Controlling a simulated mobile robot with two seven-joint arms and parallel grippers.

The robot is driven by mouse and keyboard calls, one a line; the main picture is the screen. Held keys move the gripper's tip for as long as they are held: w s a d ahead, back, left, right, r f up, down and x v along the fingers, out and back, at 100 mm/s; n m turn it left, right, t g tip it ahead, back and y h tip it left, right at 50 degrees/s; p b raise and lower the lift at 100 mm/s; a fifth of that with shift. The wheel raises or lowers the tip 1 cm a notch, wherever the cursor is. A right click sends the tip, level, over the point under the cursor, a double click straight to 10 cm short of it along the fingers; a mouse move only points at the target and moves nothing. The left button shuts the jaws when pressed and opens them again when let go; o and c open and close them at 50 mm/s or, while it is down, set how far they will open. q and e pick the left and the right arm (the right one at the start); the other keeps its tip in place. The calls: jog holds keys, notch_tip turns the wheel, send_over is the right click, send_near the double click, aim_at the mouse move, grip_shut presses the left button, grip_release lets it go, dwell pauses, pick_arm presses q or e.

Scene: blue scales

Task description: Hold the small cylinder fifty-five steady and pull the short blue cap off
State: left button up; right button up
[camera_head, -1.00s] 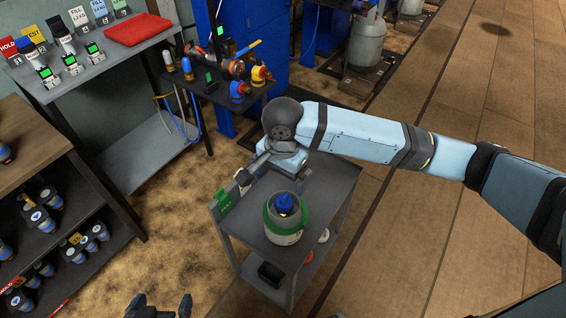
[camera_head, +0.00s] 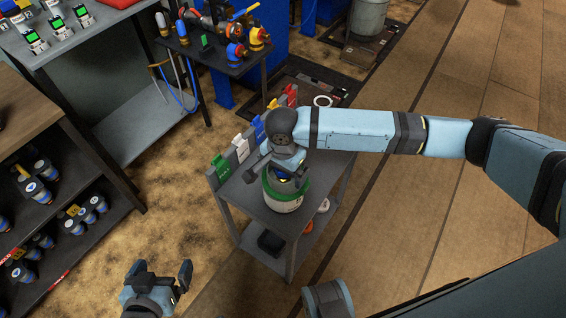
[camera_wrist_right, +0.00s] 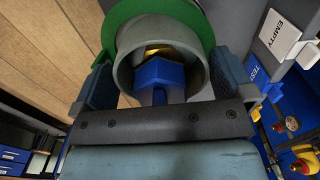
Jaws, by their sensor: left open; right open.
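The small cylinder (camera_head: 287,206), pale with a green top, stands upright on a small grey cart (camera_head: 250,205). I cannot read its number. Its short blue cap (camera_wrist_right: 160,78) sits inside a grey collar in the right wrist view; in the head view my right gripper mostly hides it. My right gripper (camera_head: 283,174) is open over the cylinder's top. In the right wrist view its fingers (camera_wrist_right: 166,82) stand on either side of the collar and cap; I cannot tell whether they touch. My left gripper (camera_head: 168,275) is open and empty, in front and left of the cart.
Coloured tags (camera_head: 241,146) line the cart's back-left edge, close to my right gripper. A black bin (camera_head: 270,243) is on the lower shelf. A rack of small cylinders (camera_head: 70,215) stands left. A table with valves (camera_head: 215,60) is behind. Floor between rack and cart is clear.

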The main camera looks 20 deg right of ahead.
jog(key=shift+f, duration=0.1)
jog(key=c, duration=1.1)
dwell(0.5)
jog(key=o, duration=1.1)
